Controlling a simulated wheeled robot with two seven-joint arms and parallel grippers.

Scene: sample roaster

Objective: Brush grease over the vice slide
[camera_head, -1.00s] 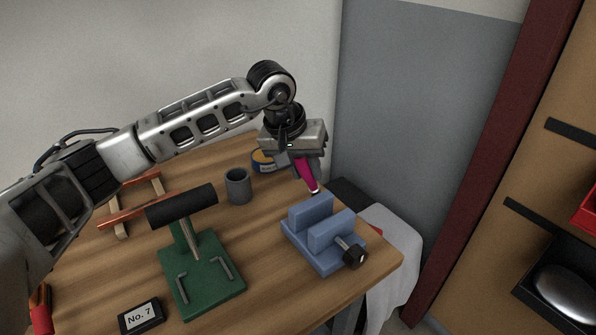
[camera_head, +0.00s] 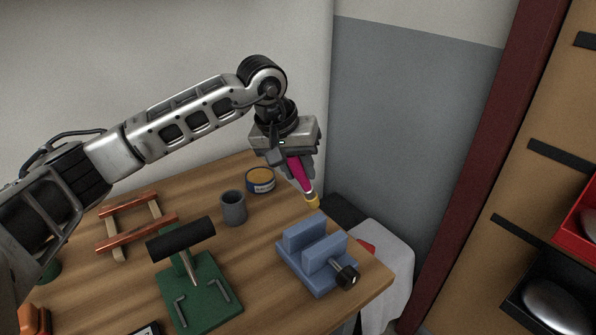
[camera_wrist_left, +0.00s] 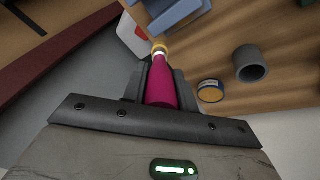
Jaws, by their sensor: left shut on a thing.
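My left gripper (camera_head: 299,172) is shut on the magenta handle of a brush (camera_head: 301,174). The brush points down, with a pale ferrule and a yellow tip, above and behind the blue vice (camera_head: 318,254). In the left wrist view the brush (camera_wrist_left: 160,85) sticks out between the fingers, its yellow tip towards the blue vice (camera_wrist_left: 180,12). The tip looks apart from the vice. The vice stands near the table's right corner, with a dark-knobbed screw in front. A blue and yellow tin (camera_head: 260,181) stands open on the table, left of the gripper. My right gripper is not in view.
A grey cup (camera_head: 233,208) stands left of the vice. A green stand with a black roller (camera_head: 200,290) and a copper-coloured rack (camera_head: 136,224) are further left. A white cloth-like shape (camera_head: 385,255) is beyond the table's right edge.

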